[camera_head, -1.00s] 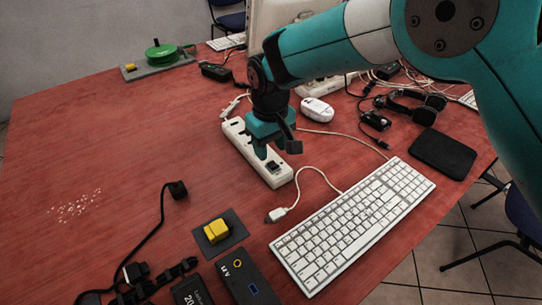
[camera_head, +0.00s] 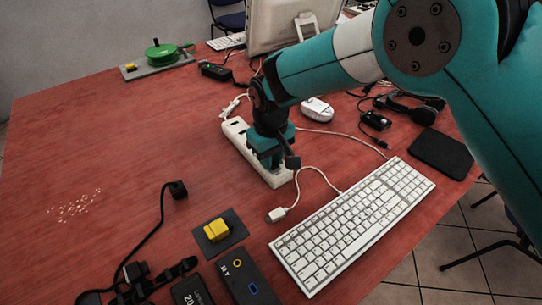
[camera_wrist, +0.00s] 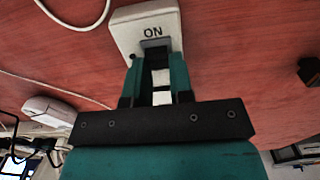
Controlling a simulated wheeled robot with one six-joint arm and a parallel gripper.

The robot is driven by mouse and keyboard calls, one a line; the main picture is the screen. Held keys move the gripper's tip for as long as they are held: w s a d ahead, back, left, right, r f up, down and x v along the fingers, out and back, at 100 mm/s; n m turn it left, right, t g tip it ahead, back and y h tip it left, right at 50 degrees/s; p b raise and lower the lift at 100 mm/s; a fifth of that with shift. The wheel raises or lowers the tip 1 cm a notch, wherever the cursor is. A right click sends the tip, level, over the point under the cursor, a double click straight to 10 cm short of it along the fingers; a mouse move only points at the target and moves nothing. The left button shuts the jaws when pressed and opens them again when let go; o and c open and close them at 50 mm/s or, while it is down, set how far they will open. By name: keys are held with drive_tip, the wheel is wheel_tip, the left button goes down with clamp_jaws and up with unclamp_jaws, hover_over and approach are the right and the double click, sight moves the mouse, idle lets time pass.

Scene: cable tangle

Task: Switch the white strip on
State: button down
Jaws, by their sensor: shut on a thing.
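In the wrist view, the strip's end (camera_wrist: 123,35) carries the letters ON beside a dark switch (camera_wrist: 154,47). The fingertips of my gripper (camera_wrist: 156,66) are on either side of this switch, shut on it. Which way the switch is tipped cannot be told.
A white keyboard (camera_head: 352,224) lies right of the strip, with a white cable plug (camera_head: 277,214) between them. A white mouse (camera_head: 317,110) is behind my gripper. A yellow block (camera_head: 216,229) on a dark pad stands in front. The table's left side is mostly clear.

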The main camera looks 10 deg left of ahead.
drive_tip(key=b, duration=0.1)
drive_tip(key=t+y, duration=0.1)
drive_tip(key=y+b, duration=0.1)
drive_tip(key=shift+s+d+f+t+b, duration=0.1)
drive_tip(key=shift+s+d+t+b, duration=0.15)
drive_tip(key=shift+t+b, duration=0.15)
drive_tip(key=shift+r+t+y, duration=0.2)
drive_tip(key=shift+t+y, duration=0.1)
drive_tip(key=c, duration=1)
unclamp_jaws()
drive_tip(key=v, duration=1.7)
drive_tip(key=shift+r, duration=0.2)
drive_tip(key=shift+d, duration=0.1)
